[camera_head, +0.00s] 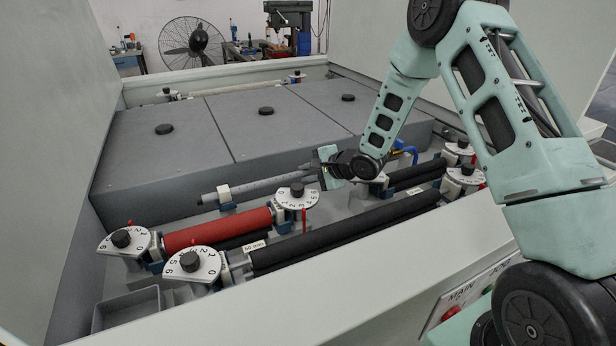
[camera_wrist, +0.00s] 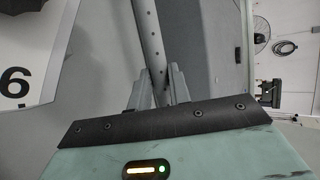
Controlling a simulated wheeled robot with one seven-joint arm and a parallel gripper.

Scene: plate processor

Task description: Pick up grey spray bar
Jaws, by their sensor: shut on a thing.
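The grey spray bar (camera_head: 262,187) is a long thin grey tube lying along the front of the grey covers, with its left part at a white and blue holder (camera_head: 224,196). My gripper (camera_head: 322,171) is at the bar's right part. In the wrist view the bar (camera_wrist: 148,40), with a row of small holes, runs down between the two fingers of my gripper (camera_wrist: 159,90), which are shut on it. The end of the bar beyond the fingers is hidden by the gripper body. I cannot tell whether the bar is clear of its holder.
A red roller (camera_head: 218,230) and a black roller (camera_head: 340,232) lie in front, with numbered dials (camera_head: 192,263) at their ends. Grey covers (camera_head: 190,120) with black knobs lie behind. An empty grey bin (camera_head: 128,309) is at front left. The machine's front wall (camera_head: 330,290) runs below.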

